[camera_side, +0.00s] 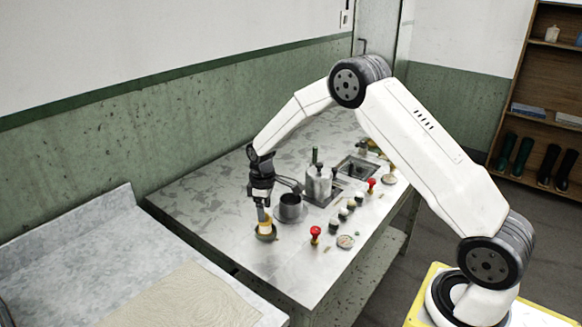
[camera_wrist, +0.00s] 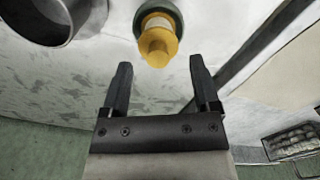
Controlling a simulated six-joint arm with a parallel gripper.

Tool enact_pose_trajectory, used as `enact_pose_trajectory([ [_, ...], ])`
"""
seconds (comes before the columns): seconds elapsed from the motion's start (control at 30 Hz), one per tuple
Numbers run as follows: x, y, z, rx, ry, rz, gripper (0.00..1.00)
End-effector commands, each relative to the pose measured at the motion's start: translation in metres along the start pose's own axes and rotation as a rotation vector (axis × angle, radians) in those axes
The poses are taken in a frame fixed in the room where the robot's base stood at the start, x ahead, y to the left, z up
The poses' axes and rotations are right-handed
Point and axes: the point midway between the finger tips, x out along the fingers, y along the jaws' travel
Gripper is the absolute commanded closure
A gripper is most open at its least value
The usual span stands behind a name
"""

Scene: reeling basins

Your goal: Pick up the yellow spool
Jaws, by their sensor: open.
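The yellow spool (camera_wrist: 159,42) shows at the top of the wrist view, ahead of my open fingers and roughly centred between them. It seems to rest on a dark green round base. In the side view the spool (camera_side: 265,227) stands in a small dark dish near the left end of the metal table. My gripper (camera_wrist: 158,85) is open and empty, with its two dark fingers apart. In the side view my gripper (camera_side: 262,205) is just above the spool, pointing down. Its fingertips partly hide the spool's top, and I cannot tell whether they touch it.
A metal pot (camera_side: 291,207) stands close to the right of the spool; it also shows in the wrist view (camera_wrist: 45,20). A grey canister (camera_side: 318,184), red knobs (camera_side: 315,231) and several small dark jars stand further right. The table's left end (camera_side: 185,205) is clear.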

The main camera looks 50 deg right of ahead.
Motion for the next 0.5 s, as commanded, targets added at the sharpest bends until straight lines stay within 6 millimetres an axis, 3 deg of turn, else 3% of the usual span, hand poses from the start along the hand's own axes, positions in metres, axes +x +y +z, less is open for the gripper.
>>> enact_pose_trajectory([
  [0.5,0.047,0.003,0.001,0.0,0.0,0.0,0.21],
])
